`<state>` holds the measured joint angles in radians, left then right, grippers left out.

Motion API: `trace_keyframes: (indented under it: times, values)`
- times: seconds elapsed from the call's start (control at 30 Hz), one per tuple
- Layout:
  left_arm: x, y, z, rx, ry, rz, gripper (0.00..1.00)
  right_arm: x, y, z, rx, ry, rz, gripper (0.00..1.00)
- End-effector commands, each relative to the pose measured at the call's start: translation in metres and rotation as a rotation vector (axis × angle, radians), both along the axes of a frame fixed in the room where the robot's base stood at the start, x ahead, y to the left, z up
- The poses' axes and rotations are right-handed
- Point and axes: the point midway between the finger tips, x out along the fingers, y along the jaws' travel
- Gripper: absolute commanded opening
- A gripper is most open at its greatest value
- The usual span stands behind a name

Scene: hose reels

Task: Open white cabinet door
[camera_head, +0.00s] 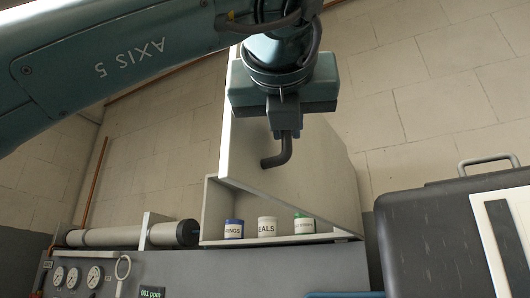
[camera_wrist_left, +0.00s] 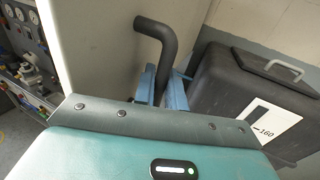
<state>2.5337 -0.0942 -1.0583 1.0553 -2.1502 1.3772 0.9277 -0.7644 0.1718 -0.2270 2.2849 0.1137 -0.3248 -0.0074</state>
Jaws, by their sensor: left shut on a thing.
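A dark bent handle (camera_head: 279,157) sticks out of the door. In the left wrist view the gripper's blue fingers (camera_wrist_left: 162,86) are around the dark handle (camera_wrist_left: 161,35), against the pale door (camera_wrist_left: 95,45). My right gripper is out of view.
Three labelled jars stand in the cabinet: blue-lidded (camera_head: 234,229), white (camera_head: 267,227) and green-lidded (camera_head: 303,224). A pipe-like cylinder (camera_head: 110,236) and several gauges (camera_head: 75,276) are left. A black case (camera_head: 430,235) with a metal handle stands close on the right.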

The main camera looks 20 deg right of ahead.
Motion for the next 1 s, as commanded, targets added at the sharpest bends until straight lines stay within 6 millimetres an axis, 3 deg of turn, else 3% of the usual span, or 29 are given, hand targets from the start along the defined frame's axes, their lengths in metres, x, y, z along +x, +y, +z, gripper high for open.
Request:
trace_keyframes:
  times: [0.2,0.23,0.3,0.6,0.77,1.0]
  values:
    - [0.000,0.002,0.004,-0.006,-0.007,0.002,0.00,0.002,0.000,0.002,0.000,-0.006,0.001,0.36]
    - [0.000,0.002,0.004,-0.006,-0.007,0.002,0.13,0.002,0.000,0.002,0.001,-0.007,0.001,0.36]
    - [0.000,0.002,0.004,-0.006,-0.007,0.002,0.18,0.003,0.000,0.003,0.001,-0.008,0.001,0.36]
    - [-0.004,0.002,0.001,-0.003,-0.004,0.000,0.18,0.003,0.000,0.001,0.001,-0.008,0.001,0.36]
    - [-0.026,0.011,0.000,-0.003,-0.007,0.000,0.18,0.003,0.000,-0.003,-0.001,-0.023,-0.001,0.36]
    - [-0.076,0.031,0.000,-0.005,-0.009,0.001,0.18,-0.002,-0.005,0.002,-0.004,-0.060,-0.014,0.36]
